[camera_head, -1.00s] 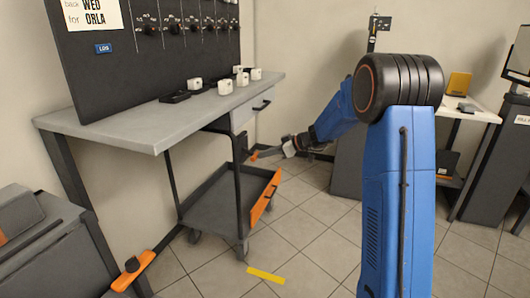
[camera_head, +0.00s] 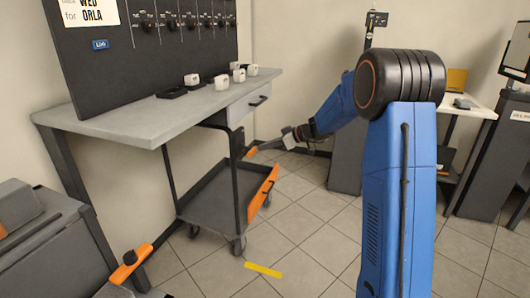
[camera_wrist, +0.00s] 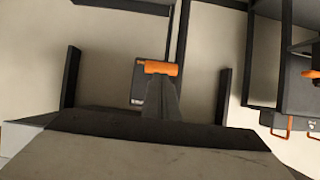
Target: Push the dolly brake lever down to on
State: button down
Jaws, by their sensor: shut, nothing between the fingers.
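The grey dolly (camera_head: 205,203), with a black frame and an orange front bar, stands under the workbench. A small orange piece, seemingly the brake lever (camera_head: 251,152), shows at its upright post. My gripper (camera_head: 262,148) is shut and empty, reaching in from the right with its tips at or very near that piece. In the wrist view the orange lever (camera_wrist: 160,68) lies crosswise just past the tips of my shut fingers (camera_wrist: 160,85), in front of a dark plate. I cannot tell whether they touch, or how far the lever is tilted.
The grey workbench (camera_head: 150,112), with a drawer and several white blocks on top, overhangs the dolly. A dark cabinet with another orange handle (camera_head: 130,258) stands at the front left. A yellow strip (camera_head: 263,270) marks the tiled floor, which is open in front.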

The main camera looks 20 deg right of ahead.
jog(key=s+d+r, duration=0.2)
jog(key=s+d, duration=0.4)
jog(key=d, duration=0.2)
jog(key=shift+s+d+r, duration=0.15)
jog(key=shift+d+r, duration=0.1)
jog(key=shift+d, duration=0.05)
jog(key=s+a+r+m+g+h, duration=0.1)
jog(key=s+a, duration=0.2)
jog(key=s, duration=0.6)
jog(key=s+a+r+m+g+h, duration=0.15)
jog(key=s+a, duration=0.25)
jog(key=s, duration=0.5)
jog(key=s+a+r+m+g+h, duration=0.1)
jog(key=s+a+m+h, duration=0.15)
jog(key=s, duration=0.65)
jog(key=s+d+f+m+h, duration=0.1)
jog(key=s+m, duration=0.1)
jog(key=s, duration=0.5)
jog(key=s+d+f+m+h, duration=0.2)
jog(key=s, duration=0.6)
jog(key=s+d+f+m+t+h, duration=0.1)
jog(key=s+f+h, duration=0.1)
jog(key=s, duration=0.5)
jog(key=shift+s+d+m, duration=0.3)
jog(key=shift+s+m, duration=0.05)
jog(key=shift+m, duration=0.05)
